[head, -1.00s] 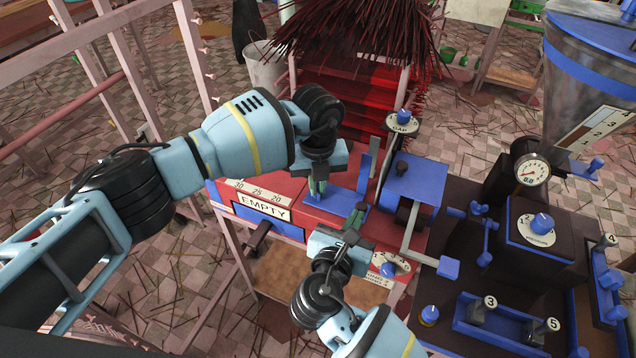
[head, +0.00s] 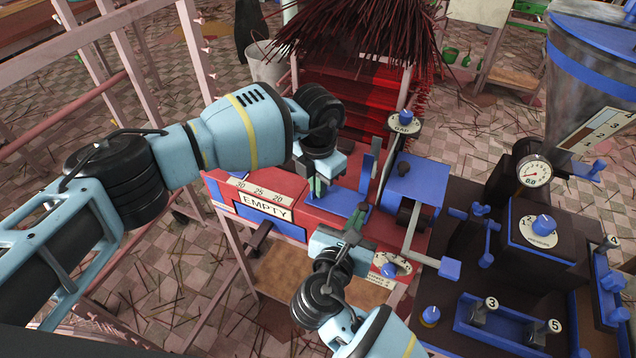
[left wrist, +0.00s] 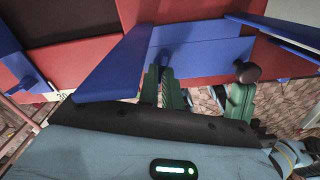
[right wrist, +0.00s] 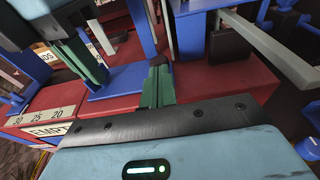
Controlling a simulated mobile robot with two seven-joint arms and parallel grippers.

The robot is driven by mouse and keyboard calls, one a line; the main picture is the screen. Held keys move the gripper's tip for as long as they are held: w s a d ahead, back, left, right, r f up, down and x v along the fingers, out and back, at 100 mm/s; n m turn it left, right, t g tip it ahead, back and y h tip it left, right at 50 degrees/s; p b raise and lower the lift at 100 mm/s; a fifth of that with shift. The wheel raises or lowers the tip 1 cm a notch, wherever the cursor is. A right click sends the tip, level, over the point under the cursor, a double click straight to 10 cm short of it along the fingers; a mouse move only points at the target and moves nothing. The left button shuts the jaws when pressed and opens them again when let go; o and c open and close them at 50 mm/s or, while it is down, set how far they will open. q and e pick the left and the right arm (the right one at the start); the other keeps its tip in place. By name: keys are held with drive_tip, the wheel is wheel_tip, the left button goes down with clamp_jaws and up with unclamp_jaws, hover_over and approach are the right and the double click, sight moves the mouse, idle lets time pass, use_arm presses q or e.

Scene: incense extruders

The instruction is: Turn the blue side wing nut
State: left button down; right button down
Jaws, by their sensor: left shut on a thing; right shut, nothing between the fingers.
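The blue side wing nut is mostly hidden by my left gripper; a small blue part of it (left wrist: 164,55) shows at the fingertips in the left wrist view. My left gripper (head: 317,190) is shut on it, pointing down above the blue plate (head: 339,202) on the red machine. Its green fingers (left wrist: 166,84) show in the left wrist view, and it also shows at the upper left of the right wrist view (right wrist: 90,62). My right gripper (head: 352,233) is shut and empty, just in front of the plate. Its green fingers (right wrist: 158,84) are together in the right wrist view.
An upright blue plate (head: 369,168) and a blue block (head: 414,180) stand right of my left gripper. A grey lever with a blue end (head: 449,268) reaches out to the right. A scale and an EMPTY label (head: 265,209) are on the red front. A dark control unit (head: 540,255) stands farther right.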

use_arm(q)
drive_tip(key=shift+m, duration=1.4)
drive_tip(key=c, duration=1.6)
unclamp_jaws()
wheel_tip(320, 180, up, 12)
drive_tip(key=shift+r, duration=0.1)
